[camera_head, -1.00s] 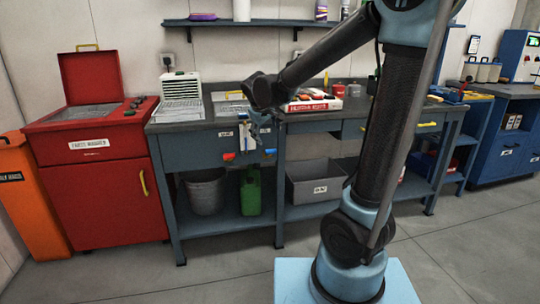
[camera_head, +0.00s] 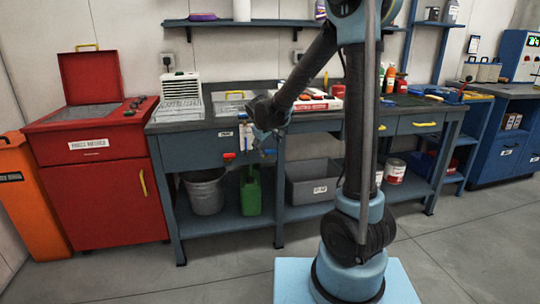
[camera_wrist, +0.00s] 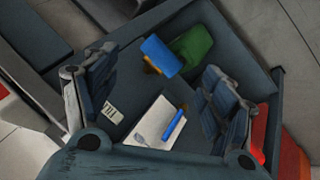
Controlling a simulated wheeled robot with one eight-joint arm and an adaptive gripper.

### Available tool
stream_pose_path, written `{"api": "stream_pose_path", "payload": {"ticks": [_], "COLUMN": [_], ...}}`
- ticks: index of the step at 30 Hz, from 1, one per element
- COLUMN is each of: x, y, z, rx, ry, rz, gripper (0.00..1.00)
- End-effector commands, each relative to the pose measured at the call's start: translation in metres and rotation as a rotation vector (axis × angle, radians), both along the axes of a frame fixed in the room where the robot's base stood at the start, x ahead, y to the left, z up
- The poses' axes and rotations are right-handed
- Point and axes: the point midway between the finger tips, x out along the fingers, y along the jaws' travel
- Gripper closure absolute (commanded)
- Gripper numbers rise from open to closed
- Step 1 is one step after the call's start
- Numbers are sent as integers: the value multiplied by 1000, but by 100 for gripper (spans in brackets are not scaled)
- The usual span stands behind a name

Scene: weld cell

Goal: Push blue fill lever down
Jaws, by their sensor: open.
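The blue lever (camera_wrist: 161,56) shows in the wrist view as a stubby blue handle on a brass-coloured fitting, beside the green can (camera_wrist: 193,47). In the head view a small blue patch (camera_head: 269,151), likely this lever, shows on the bench front just below my gripper (camera_head: 266,139). My gripper (camera_wrist: 160,95) is open and empty, its fingers on either side of the picture. A white panel (camera_wrist: 152,125) with a blue strip lies between the fingers in the wrist view. I see no contact with the lever. A red lever (camera_head: 228,155) is to its left.
The grey-blue bench (camera_head: 200,142) has a lower shelf with a bucket (camera_head: 204,192), the green can (camera_head: 250,192) and a grey bin (camera_head: 315,181). A red parts washer (camera_head: 100,180) stands at left. The floor in front is clear.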

Motion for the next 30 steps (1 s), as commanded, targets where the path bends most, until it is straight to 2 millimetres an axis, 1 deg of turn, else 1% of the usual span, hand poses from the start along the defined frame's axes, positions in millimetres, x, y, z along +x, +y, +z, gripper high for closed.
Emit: {"api": "stream_pose_path", "payload": {"ticks": [9, 15, 21, 30], "x": [23, 33, 38, 39], "y": [-5, -7, -8, -8], "z": [-33, -49, -56, -58], "rx": [0, -1, -1, -1], "ry": [-1, -1, -1, -1], "rz": [-1, 0, 0, 0], "gripper": [24, 24, 24, 24]}}
